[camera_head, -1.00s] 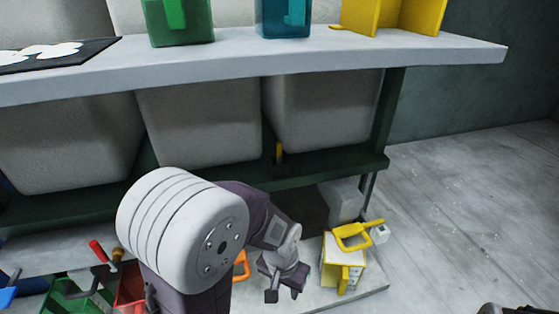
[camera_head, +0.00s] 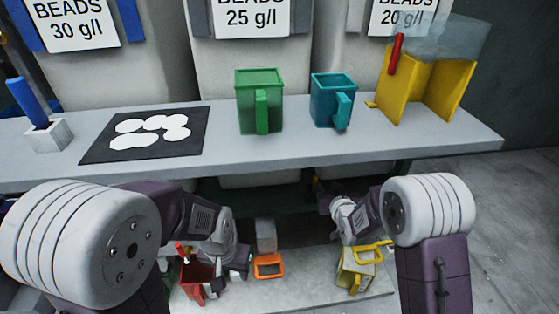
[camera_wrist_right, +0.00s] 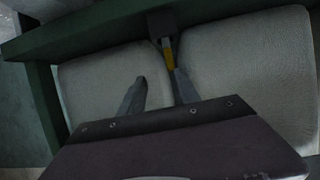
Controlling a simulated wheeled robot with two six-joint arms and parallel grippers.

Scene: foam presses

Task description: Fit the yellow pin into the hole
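In the right wrist view a small upright yellow piece (camera_wrist_right: 168,59), which looks like the pin, sits below a dark block on the green beam. My right gripper (camera_wrist_right: 159,76) is open; the yellow piece shows between its fingertips, closer to the right finger, and I cannot tell if they touch. I cannot make out the hole.
The tabletop (camera_head: 228,160) holds a green cup (camera_head: 258,88), a teal cup (camera_head: 325,100) and a yellow stand (camera_head: 402,90). A red container (camera_head: 195,277) and yellow-handled box (camera_head: 352,275) stand on the lower shelf.

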